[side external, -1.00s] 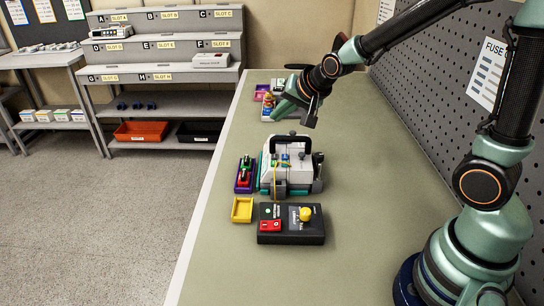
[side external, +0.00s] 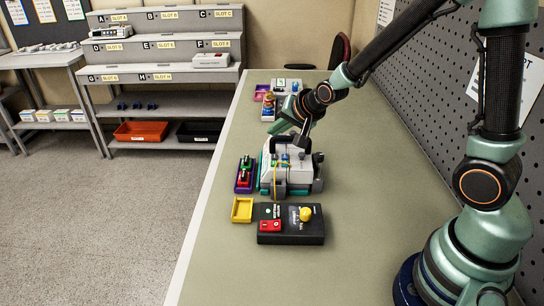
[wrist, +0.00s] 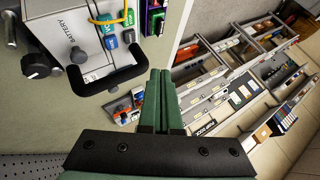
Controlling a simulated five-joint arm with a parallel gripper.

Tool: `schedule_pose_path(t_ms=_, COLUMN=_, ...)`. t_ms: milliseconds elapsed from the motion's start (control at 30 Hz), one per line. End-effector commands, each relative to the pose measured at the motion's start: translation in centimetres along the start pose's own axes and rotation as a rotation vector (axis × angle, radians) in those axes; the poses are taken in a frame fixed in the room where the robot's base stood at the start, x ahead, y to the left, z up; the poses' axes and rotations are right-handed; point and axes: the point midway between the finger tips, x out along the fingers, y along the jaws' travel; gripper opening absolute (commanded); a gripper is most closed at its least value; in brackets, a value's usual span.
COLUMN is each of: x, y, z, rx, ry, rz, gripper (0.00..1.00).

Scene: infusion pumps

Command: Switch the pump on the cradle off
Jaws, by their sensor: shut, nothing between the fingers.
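The pump (side external: 298,178) is a pale grey box with a black handle on top, seated on a teal-edged cradle on the bench. My gripper (side external: 273,130) is shut and empty, just above and behind the pump. In the wrist view my gripper's green fingers (wrist: 160,73) are together, apart from the handle. The switch's position is too small to tell.
A black box (side external: 290,236) with a red rocker and yellow knob lies in front of the pump. A yellow tray (side external: 242,209) and a purple tray (side external: 238,189) sit at left. Other small devices stand behind. The right and front bench are clear.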

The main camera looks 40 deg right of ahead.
Motion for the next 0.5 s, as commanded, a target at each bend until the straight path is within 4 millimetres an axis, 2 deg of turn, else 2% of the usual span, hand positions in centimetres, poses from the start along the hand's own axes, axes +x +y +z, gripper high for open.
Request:
schedule_pose_path(t_ms=233, x=2.2, y=1.8, z=1.5, rx=0.0, ry=-0.003, rz=0.004, gripper=0.0)
schedule_pose_path(t_ms=500, x=3.3, y=2.6, z=2.2, rx=0.0, ry=-0.001, rz=0.001, gripper=0.0)
